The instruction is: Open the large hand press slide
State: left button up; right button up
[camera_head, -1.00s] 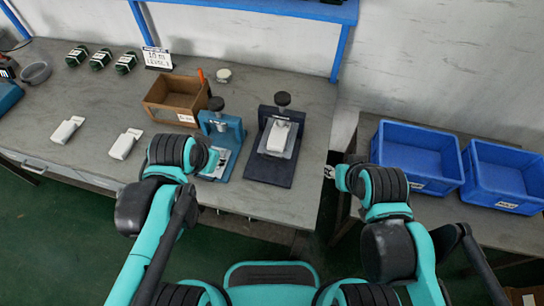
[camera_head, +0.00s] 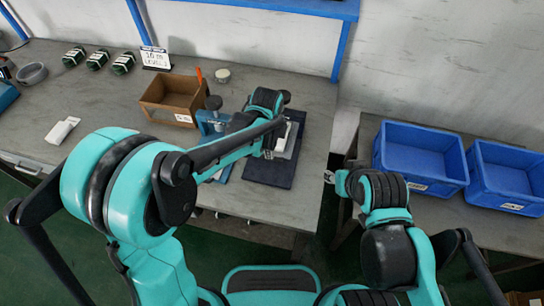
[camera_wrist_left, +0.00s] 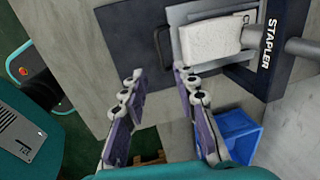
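The large hand press (camera_head: 268,176) is the dark navy one on the table, labelled STAPLER in the left wrist view (camera_wrist_left: 292,30). A white part (camera_wrist_left: 210,42) lies on its grey plate, and a small dark handle (camera_wrist_left: 160,46) sticks out at the plate's edge. My left gripper (camera_head: 270,152) is over the press, and my arm hides much of it in the head view. In the left wrist view the left gripper (camera_wrist_left: 160,90) is open and empty, its fingers apart, with the handle just ahead between them. My right gripper (camera_head: 329,177) hangs off the table's right edge; its fingers are too small to judge.
A smaller blue press (camera_head: 208,122) stands left of the large one, partly behind my left arm. A white part (camera_head: 62,130) lies at left. Blue crates (camera_head: 421,180) stand on the right table.

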pick_arm(q)
jog(key=f+b, duration=0.1)
jog(key=f, duration=0.1)
jog(key=w+f+b, duration=0.1)
jog(key=f, duration=0.4)
jog(key=shift+w+d+f+b, duration=0.1)
jog(key=shift+w+d+b, duration=0.05)
jog(key=shift+b, duration=0.25)
grip_shut()
